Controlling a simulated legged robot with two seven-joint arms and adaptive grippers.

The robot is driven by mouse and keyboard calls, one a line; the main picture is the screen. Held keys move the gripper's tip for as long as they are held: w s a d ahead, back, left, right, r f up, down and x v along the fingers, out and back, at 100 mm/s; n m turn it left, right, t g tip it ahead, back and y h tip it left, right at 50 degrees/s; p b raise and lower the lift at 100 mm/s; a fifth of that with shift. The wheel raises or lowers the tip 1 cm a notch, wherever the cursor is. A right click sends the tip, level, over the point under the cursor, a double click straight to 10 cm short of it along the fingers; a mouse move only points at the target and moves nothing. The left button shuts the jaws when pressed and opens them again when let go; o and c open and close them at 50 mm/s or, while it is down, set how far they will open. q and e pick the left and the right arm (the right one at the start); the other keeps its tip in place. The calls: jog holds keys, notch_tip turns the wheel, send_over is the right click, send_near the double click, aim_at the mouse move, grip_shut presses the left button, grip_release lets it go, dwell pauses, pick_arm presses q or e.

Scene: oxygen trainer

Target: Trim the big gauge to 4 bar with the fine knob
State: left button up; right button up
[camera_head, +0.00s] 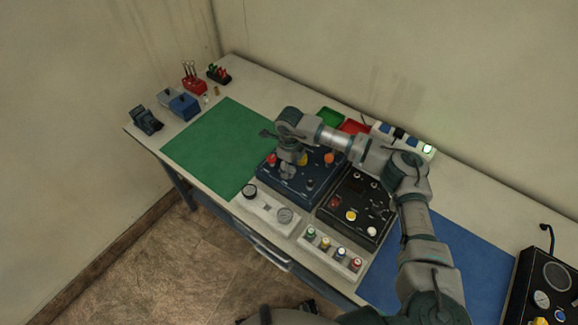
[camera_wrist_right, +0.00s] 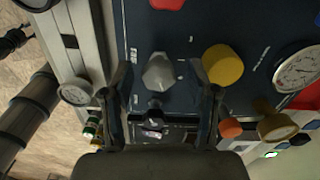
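The dark blue panel (camera_head: 273,184) lies on the table in the head view, partly covered by my right arm. My right gripper (camera_head: 288,171) points down over it. In the right wrist view, the open fingers of my right gripper (camera_wrist_right: 163,78) stand either side of a grey faceted knob (camera_wrist_right: 158,72), with gaps showing. A yellow knob (camera_wrist_right: 222,64) sits just right of the fingers. The big white gauge (camera_wrist_right: 298,70) is at the right edge, partly cut off; its reading is too small to tell. No label marks which knob is fine. My left gripper is not identifiable.
A red knob (camera_wrist_right: 167,3) and an orange knob (camera_wrist_right: 230,128) are near the fingers. A black panel (camera_head: 347,229) adjoins the blue one on the right. A pale strip with a small gauge (camera_head: 285,215) lies in front. The green mat (camera_head: 215,145) is clear.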

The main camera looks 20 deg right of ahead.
aim_at(290, 168)
jog(key=shift+r, duration=0.3)
notch_tip(290, 168, up, 11)
jog(key=shift+r, duration=0.15)
dwell(0.6)
